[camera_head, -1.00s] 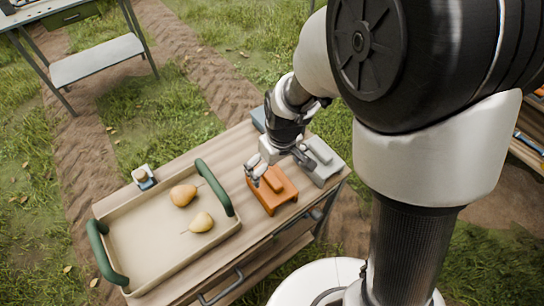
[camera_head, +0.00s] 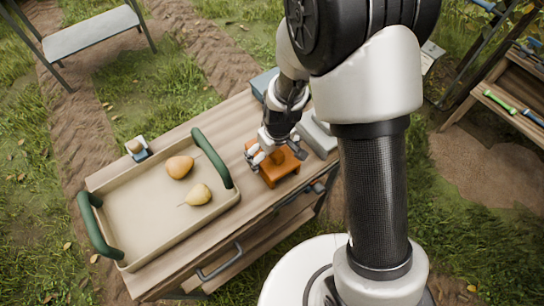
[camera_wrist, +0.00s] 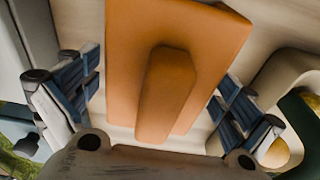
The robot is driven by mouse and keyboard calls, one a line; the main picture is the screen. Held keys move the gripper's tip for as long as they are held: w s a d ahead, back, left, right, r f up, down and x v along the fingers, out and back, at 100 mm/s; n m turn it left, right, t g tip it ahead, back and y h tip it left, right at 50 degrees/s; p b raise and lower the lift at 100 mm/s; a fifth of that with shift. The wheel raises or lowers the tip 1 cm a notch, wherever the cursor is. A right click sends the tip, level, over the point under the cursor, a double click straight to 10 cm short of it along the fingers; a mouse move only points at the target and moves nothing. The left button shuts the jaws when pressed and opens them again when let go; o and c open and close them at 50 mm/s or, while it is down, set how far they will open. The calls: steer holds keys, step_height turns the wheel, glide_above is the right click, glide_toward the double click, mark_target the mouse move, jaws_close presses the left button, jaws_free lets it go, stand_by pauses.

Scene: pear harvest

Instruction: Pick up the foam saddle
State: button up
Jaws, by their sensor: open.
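An orange block with a raised central ridge (camera_head: 281,173), which I take to be the foam saddle, lies on the wooden cart top (camera_head: 225,112), right of the tray. My gripper (camera_head: 275,157) is directly over it, pointing down, and covers part of it. In the wrist view the orange saddle (camera_wrist: 168,95) lies between my two spread fingers, its ridge near the centre. My gripper (camera_wrist: 158,98) is open, with visible gaps between both fingers and the ridge. I cannot tell how far the fingertips are above its upper face.
A beige tray (camera_head: 150,222) with green handles holds two pears (camera_head: 179,166) at left. A grey ridged block (camera_head: 318,135) stands close right of the saddle, and a blue block (camera_head: 263,82) behind. A small blue-grey item (camera_head: 138,148) sits by the tray's far edge.

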steer(key=c, duration=0.9)
steer(key=shift+r, duration=0.15)
